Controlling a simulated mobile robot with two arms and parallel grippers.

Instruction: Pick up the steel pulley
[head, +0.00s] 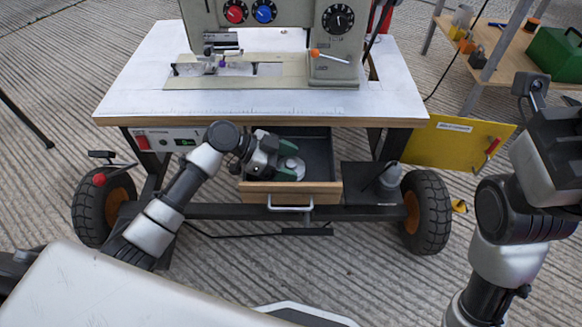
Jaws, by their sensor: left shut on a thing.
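An open drawer (330,187) with a wooden front hangs under the sewing machine table. My left arm reaches into it from the left. My left gripper (284,162) is low inside the drawer, shut on the steel pulley (293,170), a pale grey round piece at its fingertips. The gripper's dark and green parts hide some of the pulley. I cannot tell whether the pulley touches the drawer floor. My right arm stands at the right side of the view, and its fingers are outside the picture.
The sewing machine (335,45) stands on the white tabletop (130,88) just above the drawer. The table has wheels (427,212). A yellow panel (440,148) hangs at the right. A wooden shelf (505,50) with a green case (556,52) is at the back right.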

